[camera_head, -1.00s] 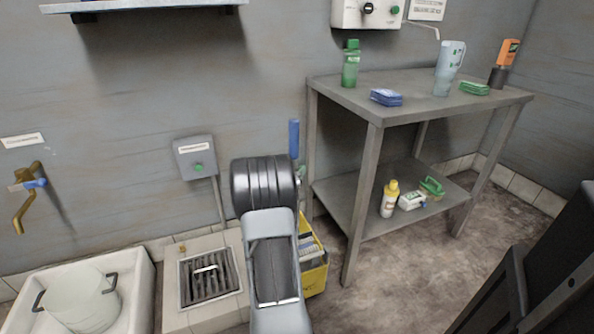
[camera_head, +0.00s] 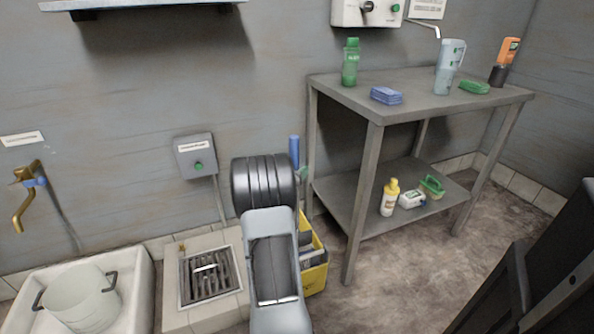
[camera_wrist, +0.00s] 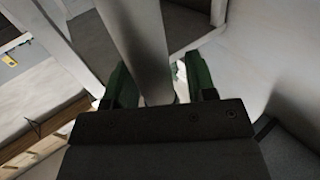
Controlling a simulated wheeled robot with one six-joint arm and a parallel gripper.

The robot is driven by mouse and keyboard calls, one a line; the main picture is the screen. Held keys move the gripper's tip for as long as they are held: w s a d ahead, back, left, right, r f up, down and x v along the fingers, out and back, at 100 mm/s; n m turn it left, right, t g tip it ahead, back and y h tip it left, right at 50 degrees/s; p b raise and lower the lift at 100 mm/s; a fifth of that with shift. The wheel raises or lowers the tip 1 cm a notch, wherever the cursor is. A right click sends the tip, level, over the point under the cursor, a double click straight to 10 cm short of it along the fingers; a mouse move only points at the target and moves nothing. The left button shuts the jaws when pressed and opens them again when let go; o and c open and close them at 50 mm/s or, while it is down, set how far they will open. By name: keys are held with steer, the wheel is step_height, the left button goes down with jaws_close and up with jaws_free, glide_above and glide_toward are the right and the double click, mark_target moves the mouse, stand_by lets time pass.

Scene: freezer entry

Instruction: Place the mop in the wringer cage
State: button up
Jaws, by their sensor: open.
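The mop's blue handle top (camera_head: 294,150) stands upright just right of my arm in the head view; its lower part is hidden behind my arm. The yellow bucket (camera_head: 316,278) is partly covered by my arm, with a grey insert (camera_head: 312,254), perhaps the wringer cage, showing at its right. The mop head is not visible. In the wrist view my gripper (camera_wrist: 162,85) has two green fingers spread apart. A pale grey pole (camera_wrist: 142,45), apparently the mop handle, runs between them, with a gap at the right finger. The gripper is mostly hidden in the head view.
A metal table (camera_head: 420,98) with bottles and sponges stands right of the bucket. A floor drain (camera_head: 208,275) and a white basin (camera_head: 140,270) holding a pale bucket (camera_head: 80,300) lie left. A dark object (camera_head: 550,270) fills the lower right. Floor between is clear.

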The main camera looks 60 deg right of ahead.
steer(key=shift+a+r, duration=0.25)
steer(key=shift+r, duration=0.3)
steer(key=w+a+r+n+t+y+p, duration=0.1)
steer(key=w+a+n+t+y, duration=0.3)
steer(key=a, duration=0.6)
steer(key=w+a+r+n+t+y, duration=0.1)
steer(key=w+a+n+t+y, duration=0.25)
steer(key=w+a, duration=0.45)
steer(key=w+a+r+n+t+y+p, duration=0.1)
steer(key=w+a+n+t+y, duration=0.2)
steer(key=a, duration=0.8)
steer(key=s+a+f+n+g+y, duration=0.1)
steer(key=s+a+n+y, duration=0.25)
steer(key=a, duration=0.45)
steer(key=s+a+f+n+g+y, duration=0.15)
steer(key=s+a+y, duration=0.25)
steer(key=a, duration=0.4)
steer(key=s+a+n+g, duration=0.3)
steer(key=s+a+g, duration=0.1)
steer(key=s, duration=0.8)
steer(key=shift+a+f, duration=0.15)
steer(key=shift+a, duration=0.05)
